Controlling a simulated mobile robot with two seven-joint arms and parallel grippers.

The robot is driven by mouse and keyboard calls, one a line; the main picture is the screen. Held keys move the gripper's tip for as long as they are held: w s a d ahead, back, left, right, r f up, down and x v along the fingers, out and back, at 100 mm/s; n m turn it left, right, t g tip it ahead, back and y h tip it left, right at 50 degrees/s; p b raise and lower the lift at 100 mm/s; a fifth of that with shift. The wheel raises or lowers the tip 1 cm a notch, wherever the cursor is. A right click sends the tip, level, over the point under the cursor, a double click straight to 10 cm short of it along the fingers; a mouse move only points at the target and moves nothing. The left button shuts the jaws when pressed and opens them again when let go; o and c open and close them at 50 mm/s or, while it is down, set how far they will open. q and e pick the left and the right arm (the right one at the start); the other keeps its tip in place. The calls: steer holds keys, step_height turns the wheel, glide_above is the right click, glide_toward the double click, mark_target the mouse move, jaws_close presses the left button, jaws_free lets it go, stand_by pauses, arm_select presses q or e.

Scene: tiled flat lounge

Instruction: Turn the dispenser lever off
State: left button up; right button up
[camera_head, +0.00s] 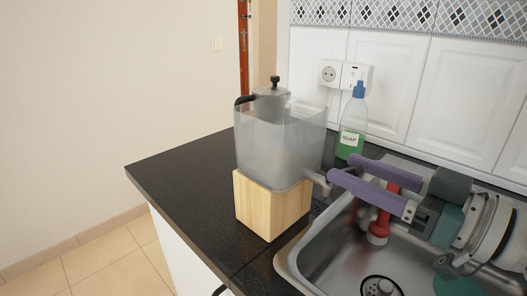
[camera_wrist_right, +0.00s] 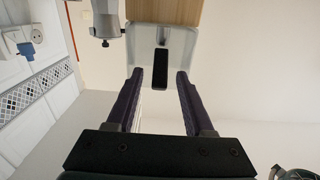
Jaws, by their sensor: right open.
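The dispenser (camera_head: 275,150) is a translucent tank on a wooden block (camera_head: 270,208), near the counter's end. A grey spout (camera_head: 318,179) sticks out low on its right side. My right gripper (camera_head: 340,168) has purple fingers and is open beside the spout. In the right wrist view, which is upside down, a dark lever (camera_wrist_right: 160,67) shows in front of the tank, between and beyond the open fingers of the gripper (camera_wrist_right: 159,72). Whether the fingers touch it, I cannot tell. In the head view the lever is hard to make out near the fingers. My left gripper is not in view.
A steel sink (camera_head: 335,262) with a red object (camera_head: 378,230) lies below my right arm. A green soap bottle (camera_head: 352,125) stands behind the gripper, near a wall socket (camera_head: 343,75). A grey pot (camera_head: 270,97) with a black knob stands behind the tank. The counter's left part (camera_head: 180,172) is clear.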

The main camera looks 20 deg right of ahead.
steer(key=shift+x, duration=0.75)
jaws_close()
